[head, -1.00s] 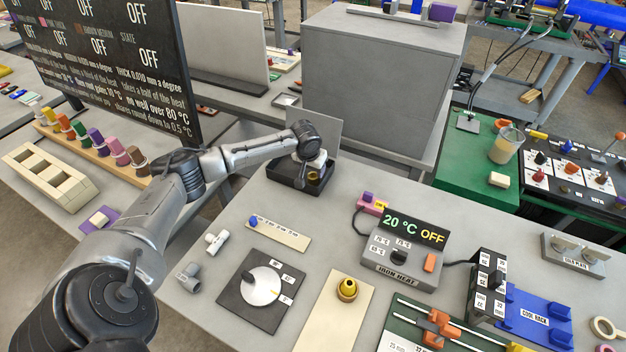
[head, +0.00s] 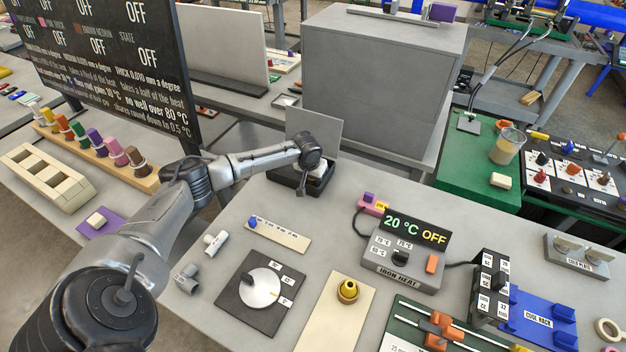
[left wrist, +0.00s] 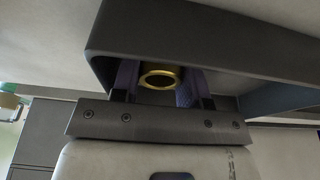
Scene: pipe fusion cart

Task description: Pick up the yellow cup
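My left arm reaches from the left to the dark open tray (head: 287,180) in the middle of the bench. My left gripper is largely hidden there in the head view. In the left wrist view its two purple fingers (left wrist: 160,85) stand on either side of a yellow-gold ring-shaped rim (left wrist: 160,78), very close to it. I cannot tell whether they press on it. A yellow cup-like piece (head: 347,289) stands on a cream board (head: 340,325), apart from the gripper. Another small yellow piece (head: 49,114) stands in the coloured row at left. My right gripper is not in view.
A grey panel (head: 322,127) stands upright behind the tray. A large grey box (head: 370,95) is beyond it. The iron heat unit (head: 402,262), dial plate (head: 258,292) and grey fittings (head: 187,278) occupy the bench. Bare bench lies right of the tray.

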